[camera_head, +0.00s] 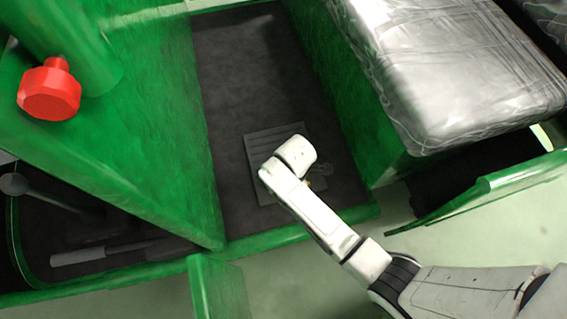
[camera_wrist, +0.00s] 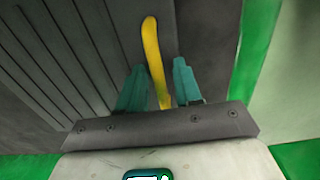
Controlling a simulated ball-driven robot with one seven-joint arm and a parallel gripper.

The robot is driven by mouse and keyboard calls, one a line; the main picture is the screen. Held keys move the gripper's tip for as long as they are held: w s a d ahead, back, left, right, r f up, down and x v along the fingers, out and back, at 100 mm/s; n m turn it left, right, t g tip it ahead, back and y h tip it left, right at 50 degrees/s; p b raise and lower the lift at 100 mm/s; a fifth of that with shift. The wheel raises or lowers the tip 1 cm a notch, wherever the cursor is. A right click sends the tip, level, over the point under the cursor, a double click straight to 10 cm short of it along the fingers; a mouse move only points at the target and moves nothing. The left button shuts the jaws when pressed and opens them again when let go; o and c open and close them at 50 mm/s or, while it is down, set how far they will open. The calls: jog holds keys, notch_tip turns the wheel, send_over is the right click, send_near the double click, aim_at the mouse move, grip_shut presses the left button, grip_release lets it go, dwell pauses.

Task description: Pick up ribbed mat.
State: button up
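The ribbed mat (camera_head: 268,140) is a grey, grooved panel lying on the dark floor of the green vehicle. My wrist hides part of it in the head view. In the wrist view the mat's ribs (camera_wrist: 55,50) fill the left side. My gripper (camera_wrist: 158,66) has two teal fingers spread apart, pointing down over the mat's right part. A yellow strip-like thing (camera_wrist: 151,45) shows between the fingers, with gaps on both sides. I cannot tell how high the fingertips are above the mat.
Green walls (camera_head: 330,70) flank the dark floor (camera_head: 245,75), with a green sill (camera_head: 270,240) at the near edge. A grey padded seat (camera_head: 450,75) stands at right. A red knob (camera_head: 50,92) sticks out at left. The floor beyond the mat is clear.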

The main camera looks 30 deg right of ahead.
jog(key=shift+f, duration=0.15)
jog(key=shift+c, duration=0.2)
grip_shut()
jog(key=shift+r, duration=0.2)
